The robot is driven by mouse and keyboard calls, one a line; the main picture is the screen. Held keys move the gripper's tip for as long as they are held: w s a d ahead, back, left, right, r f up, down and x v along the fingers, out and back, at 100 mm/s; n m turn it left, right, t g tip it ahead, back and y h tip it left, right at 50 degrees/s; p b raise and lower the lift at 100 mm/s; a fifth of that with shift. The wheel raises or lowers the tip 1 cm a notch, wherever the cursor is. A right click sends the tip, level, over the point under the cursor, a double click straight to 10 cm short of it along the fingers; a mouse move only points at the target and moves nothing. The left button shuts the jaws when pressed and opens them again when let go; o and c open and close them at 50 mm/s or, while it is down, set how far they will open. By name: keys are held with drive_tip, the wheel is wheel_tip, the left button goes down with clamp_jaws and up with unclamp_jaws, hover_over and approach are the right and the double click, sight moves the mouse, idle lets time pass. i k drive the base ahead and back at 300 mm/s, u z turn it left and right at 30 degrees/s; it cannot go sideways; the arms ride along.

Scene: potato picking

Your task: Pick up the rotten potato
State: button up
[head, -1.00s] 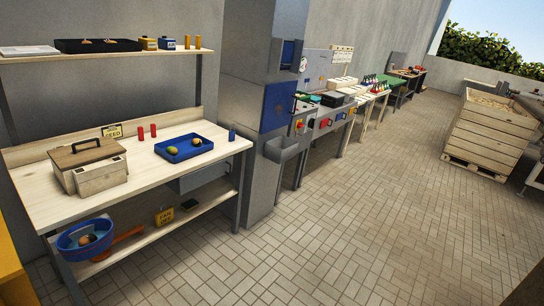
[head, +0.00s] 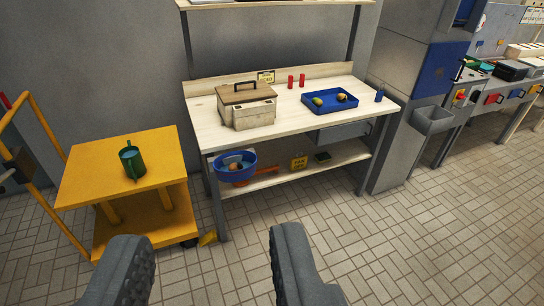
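My gripper (head: 205,270) shows at the bottom of the head view, its two dark fingers wide apart with nothing between them. It is well short of the wooden workbench (head: 225,130). On the bench a blue tray (head: 330,109) holds a greenish-yellow potato-like item (head: 317,101) on its left and a darker, brownish one (head: 341,98) on its right. A blue bowl (head: 236,172) on the lower shelf also holds some items, too small to make out. I cannot tell for sure which item is the rotten potato.
A wooden box (head: 246,105) with a handle and two red cylinders (head: 296,81) stand on the bench. A yellow cart (head: 100,180) with a green can (head: 131,160) is at the left. Tiled floor is free in front of the bench.

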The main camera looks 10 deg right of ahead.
sight(233, 167)
drive_tip(key=u, duration=0.35)
drive_tip(key=i, duration=0.9)
drive_tip(key=u, duration=0.4)
drive_tip(key=i, duration=1.65)
drive_tip(key=z, duration=0.4)
